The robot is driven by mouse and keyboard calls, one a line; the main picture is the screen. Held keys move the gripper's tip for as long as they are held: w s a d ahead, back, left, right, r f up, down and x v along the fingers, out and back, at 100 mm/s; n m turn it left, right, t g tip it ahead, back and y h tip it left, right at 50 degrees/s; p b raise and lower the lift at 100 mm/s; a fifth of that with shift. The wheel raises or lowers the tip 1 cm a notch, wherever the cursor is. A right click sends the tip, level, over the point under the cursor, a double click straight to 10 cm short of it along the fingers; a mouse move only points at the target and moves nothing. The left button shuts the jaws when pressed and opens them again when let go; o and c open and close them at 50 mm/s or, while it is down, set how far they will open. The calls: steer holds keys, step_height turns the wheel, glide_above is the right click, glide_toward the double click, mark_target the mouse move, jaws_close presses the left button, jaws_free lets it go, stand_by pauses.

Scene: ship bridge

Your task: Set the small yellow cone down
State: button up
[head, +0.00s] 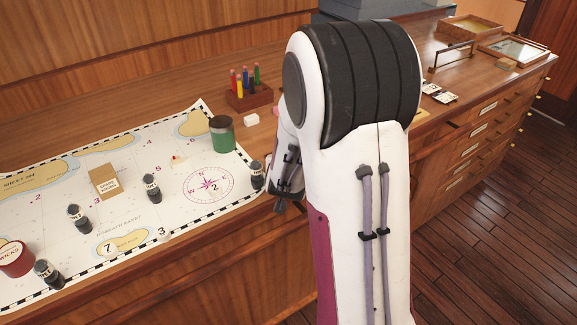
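I cannot make out a small yellow cone in the head view. My gripper (283,196) hangs low at the right end of the sea chart (130,205), near the counter's front edge. My own arm hides much of it, so its fingers and anything between them do not show clearly. A bit of something yellow (423,114) shows on the counter just right of my arm, and its shape is mostly hidden.
Several dark labelled pieces (152,188), a tan box (104,181), a red tub (14,259) and a green container (222,134) stand on the chart. Behind are a pencil block (249,96) and a white block (251,120). Trays (470,30) lie far right.

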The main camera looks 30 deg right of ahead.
stand_by(0.3)
jaws_close()
steer(key=shift+r, duration=0.15)
steer(key=shift+r, duration=4.8)
